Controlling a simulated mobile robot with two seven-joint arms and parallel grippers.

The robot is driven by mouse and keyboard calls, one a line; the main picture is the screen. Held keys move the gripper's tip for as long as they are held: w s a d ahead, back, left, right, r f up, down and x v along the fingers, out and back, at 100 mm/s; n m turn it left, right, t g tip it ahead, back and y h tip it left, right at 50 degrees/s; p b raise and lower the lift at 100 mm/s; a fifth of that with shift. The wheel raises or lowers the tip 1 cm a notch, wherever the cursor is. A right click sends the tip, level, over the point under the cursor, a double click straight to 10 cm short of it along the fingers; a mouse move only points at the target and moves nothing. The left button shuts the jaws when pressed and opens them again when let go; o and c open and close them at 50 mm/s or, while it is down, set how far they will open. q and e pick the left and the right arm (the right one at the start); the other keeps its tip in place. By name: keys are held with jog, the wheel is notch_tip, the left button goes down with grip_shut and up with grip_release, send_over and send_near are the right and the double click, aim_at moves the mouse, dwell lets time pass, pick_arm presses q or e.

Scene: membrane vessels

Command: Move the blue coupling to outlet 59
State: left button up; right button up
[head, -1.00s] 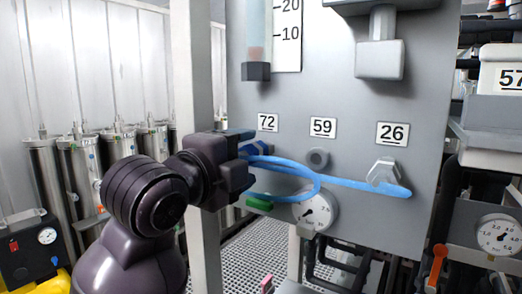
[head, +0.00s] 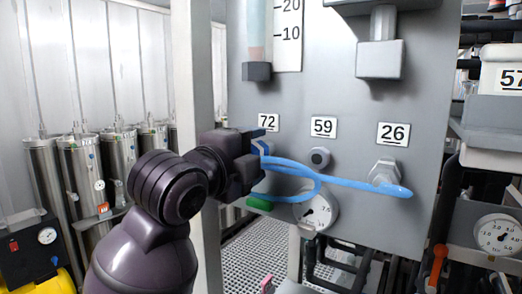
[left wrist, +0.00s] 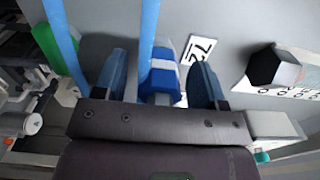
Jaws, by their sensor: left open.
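The blue coupling (left wrist: 162,82), with a white band, sits at the outlet under label 72 (head: 268,122). It is mostly hidden by my gripper in the head view. My left gripper (head: 262,147) is open; in the left wrist view its two blue fingers (left wrist: 158,84) stand on either side of the coupling, with gaps visible. My right gripper is not in view.
The grey panel (head: 330,85) carries a pressure gauge (head: 318,210) and a green piece (head: 259,203) below the outlets. A grey block (head: 380,59) juts out above label 26. A pale post (head: 195,80) stands beside my left arm. Steel vessels (head: 80,170) line the left.

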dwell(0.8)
pick_arm(q)
grip_shut()
jog(key=shift+s, duration=0.1)
jog(key=shift+s+a, duration=0.5)
jog(key=shift+s, duration=0.05)
jog(key=shift+s, duration=0.1)
jog(key=shift+v, duration=2)
jog(key=shift+s, duration=0.1)
jog(key=shift+a, duration=0.1)
